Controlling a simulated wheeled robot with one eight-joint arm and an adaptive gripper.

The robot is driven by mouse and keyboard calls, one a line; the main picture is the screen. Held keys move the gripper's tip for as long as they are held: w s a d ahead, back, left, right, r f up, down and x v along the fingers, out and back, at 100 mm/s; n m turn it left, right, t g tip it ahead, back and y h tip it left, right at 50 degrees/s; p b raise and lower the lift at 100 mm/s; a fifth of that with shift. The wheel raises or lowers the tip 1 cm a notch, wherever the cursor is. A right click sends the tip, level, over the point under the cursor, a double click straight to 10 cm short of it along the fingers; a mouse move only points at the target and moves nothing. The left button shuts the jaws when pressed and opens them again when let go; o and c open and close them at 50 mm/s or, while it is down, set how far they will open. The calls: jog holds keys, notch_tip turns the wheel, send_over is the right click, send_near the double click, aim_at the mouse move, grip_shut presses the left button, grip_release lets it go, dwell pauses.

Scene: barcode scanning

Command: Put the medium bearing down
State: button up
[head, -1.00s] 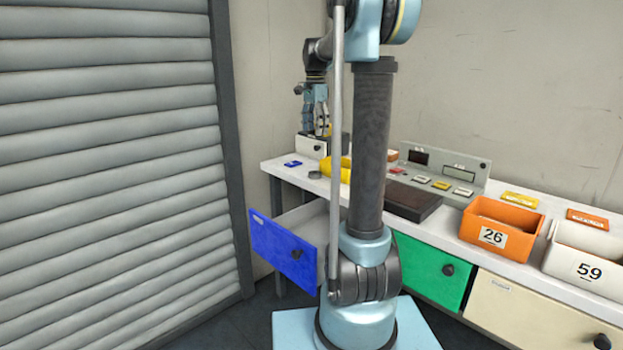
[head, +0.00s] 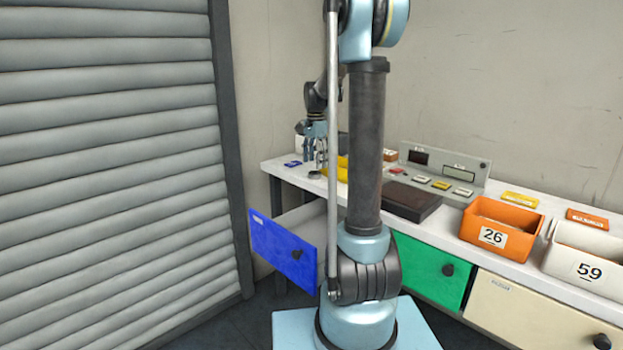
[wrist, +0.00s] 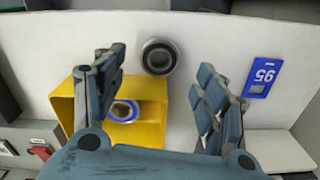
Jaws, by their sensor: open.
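A dark-rimmed metal bearing (wrist: 159,56) lies flat on the white worktop, outside the yellow bin; it also shows in the head view (head: 314,175). A second bearing (wrist: 124,111), with a blue ring, lies inside the yellow bin (wrist: 147,134). Nothing seen tells which one is the medium bearing. My gripper (wrist: 157,62) is open and empty, its fingers spread to either side of the bearing on the worktop. In the head view my gripper (head: 318,160) hangs just above the worktop, and my own arm hides part of the bin.
A blue tag marked 95 (wrist: 262,77) lies right of my gripper in the wrist view. The blue drawer (head: 284,249) stands open below the worktop. A button panel (head: 445,171), an orange bin 26 (head: 492,238) and a white bin 59 (head: 589,270) stand farther right.

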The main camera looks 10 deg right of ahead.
aim_at(316, 173)
jog(key=shift+d+f, duration=0.15)
jog(key=shift+f, duration=2.05)
jog(key=c, duration=1.3)
jog(key=shift+c, duration=0.2)
